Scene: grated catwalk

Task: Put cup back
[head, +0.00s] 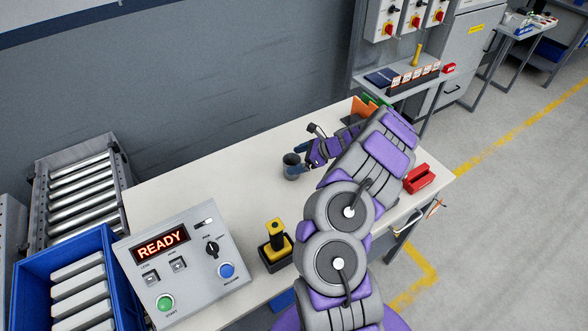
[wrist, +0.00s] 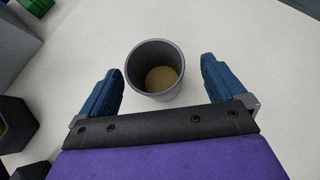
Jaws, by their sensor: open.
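A grey cup (head: 291,166) stands upright on the white table (head: 190,200), near its middle. In the wrist view the cup (wrist: 155,70) shows from above, with a tan or yellowish inside bottom. My gripper (head: 298,165) is open at the cup. In the wrist view my gripper's two blue fingers (wrist: 160,85) stand on either side of the cup, with a visible gap on each side. Part of the cup is hidden by a finger in the head view.
A control box (head: 185,262) reading READY and a yellow-handled tool in a black holder (head: 276,246) stand at the table's front left. A red object (head: 419,178) lies at the right edge. A blue crate (head: 65,283) and a roller conveyor (head: 82,190) are at left.

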